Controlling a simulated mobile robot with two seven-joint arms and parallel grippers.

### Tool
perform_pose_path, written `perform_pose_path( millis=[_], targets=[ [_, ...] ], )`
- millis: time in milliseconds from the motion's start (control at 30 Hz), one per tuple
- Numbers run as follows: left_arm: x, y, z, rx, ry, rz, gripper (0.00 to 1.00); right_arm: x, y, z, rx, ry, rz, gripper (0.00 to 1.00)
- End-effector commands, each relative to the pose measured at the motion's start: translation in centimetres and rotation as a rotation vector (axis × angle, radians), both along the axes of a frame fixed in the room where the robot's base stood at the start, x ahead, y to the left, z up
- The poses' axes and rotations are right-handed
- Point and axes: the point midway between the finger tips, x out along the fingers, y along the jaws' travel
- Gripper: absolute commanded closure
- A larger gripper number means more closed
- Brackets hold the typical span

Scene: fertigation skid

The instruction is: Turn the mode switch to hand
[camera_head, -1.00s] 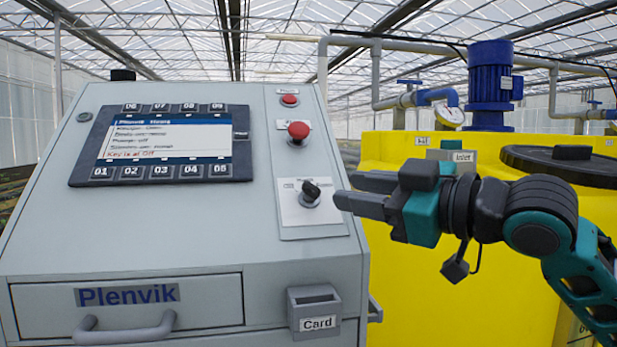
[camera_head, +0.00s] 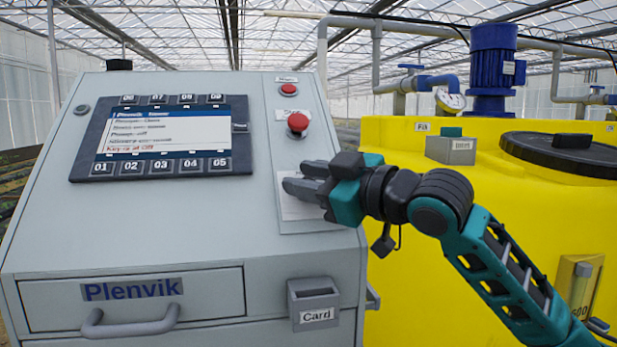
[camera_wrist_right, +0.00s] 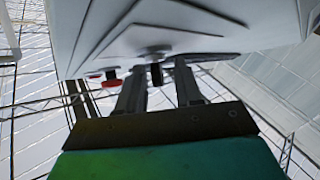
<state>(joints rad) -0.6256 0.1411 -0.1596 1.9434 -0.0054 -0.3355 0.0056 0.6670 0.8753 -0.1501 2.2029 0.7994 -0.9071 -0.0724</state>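The mode switch is hidden in the head view behind my right gripper (camera_head: 303,180), which is at its white plate (camera_head: 301,209) on the sloped grey panel. In the right wrist view the black switch knob (camera_wrist_right: 156,74) shows between the two fingertips of my right gripper (camera_wrist_right: 158,82). The fingers are apart, one on each side of the knob, with a visible gap at least on the right. Whether the left finger touches it I cannot tell. The knob's pointing direction cannot be read now. My left gripper is not in view.
A red mushroom button (camera_head: 298,123) and a smaller red button (camera_head: 288,89) sit above the plate. A display (camera_head: 160,138) is at left; its bottom line seems to say the key is at Off. A card holder (camera_head: 314,303) juts out below. A yellow tank (camera_head: 420,260) stands right.

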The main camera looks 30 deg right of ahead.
Motion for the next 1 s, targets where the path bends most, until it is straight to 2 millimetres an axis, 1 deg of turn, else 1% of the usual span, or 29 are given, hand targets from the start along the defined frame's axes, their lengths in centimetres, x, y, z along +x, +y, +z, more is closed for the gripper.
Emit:
perform_pose_path(
  millis=[100, 467, 767, 1000],
  targets=[
    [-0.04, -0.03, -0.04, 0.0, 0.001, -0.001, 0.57, -0.02, -0.01, -0.01, 0.0, 0.0, 0.0, 0.66],
    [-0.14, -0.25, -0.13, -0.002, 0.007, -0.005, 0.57, -0.04, -0.02, 0.0, 0.001, 0.0, 0.0, 1.0],
    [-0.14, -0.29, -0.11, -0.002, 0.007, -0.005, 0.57, -0.05, 0.0, -0.01, 0.003, 0.0, -0.003, 1.0],
    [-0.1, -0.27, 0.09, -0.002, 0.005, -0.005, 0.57, -0.06, 0.07, -0.01, 0.051, -0.011, -0.051, 1.0]
  ],
)
